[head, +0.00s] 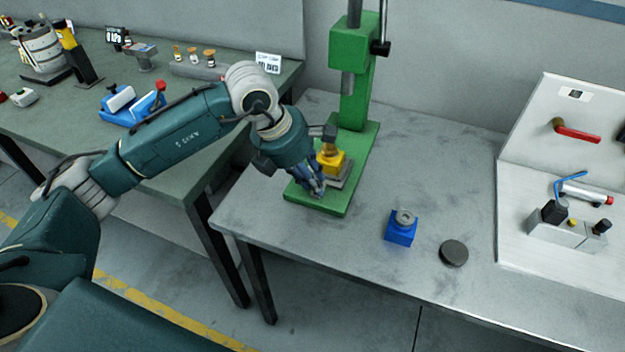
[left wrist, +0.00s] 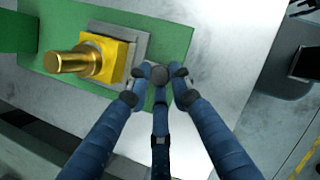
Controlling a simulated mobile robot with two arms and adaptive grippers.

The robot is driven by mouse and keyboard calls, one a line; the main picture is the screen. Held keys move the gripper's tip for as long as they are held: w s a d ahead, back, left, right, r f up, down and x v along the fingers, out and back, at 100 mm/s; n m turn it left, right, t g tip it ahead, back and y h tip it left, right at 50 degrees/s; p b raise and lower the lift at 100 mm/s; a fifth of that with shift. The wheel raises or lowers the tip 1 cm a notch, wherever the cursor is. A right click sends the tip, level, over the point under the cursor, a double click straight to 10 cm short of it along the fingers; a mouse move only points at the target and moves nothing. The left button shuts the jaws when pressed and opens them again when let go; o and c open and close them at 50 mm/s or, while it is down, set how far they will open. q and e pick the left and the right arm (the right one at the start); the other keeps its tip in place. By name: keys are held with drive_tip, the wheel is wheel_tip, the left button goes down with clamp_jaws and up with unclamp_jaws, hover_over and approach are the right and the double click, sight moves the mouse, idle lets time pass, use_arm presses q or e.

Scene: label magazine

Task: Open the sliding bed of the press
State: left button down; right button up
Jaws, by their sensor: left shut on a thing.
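The green press (head: 354,115) stands on the grey table, with its ram (head: 348,83) above its green base plate (head: 325,203). The sliding bed (head: 343,178) is a grey plate on the base; it also shows in the left wrist view (left wrist: 140,42). A yellow block (head: 333,160) with a brass cylinder on top sits on the bed; the left wrist view shows the brass cylinder (left wrist: 75,62). My left gripper (head: 318,190) is at the front of the bed, its blue fingers closed around a round dark knob (left wrist: 178,72). My right gripper is out of view.
A blue block (head: 400,235) with a grey ring on top and a dark round disc (head: 454,252) sit right of the press. A white panel fixture (head: 560,190) stands at the right. The table between is clear. A green bench is at left.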

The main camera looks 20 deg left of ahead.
use_arm(q)
drive_tip(key=c, duration=1.8)
unclamp_jaws()
drive_tip(key=shift+w+d+r, duration=0.1)
drive_tip(key=shift+w+r, duration=0.05)
drive_tip(key=shift+o, duration=1.3)
drive_tip(key=shift+r, duration=0.15)
drive_tip(key=v, duration=1.1)
drive_tip(key=shift+s+r, duration=0.3)
drive_tip(key=shift+s, duration=0.05)
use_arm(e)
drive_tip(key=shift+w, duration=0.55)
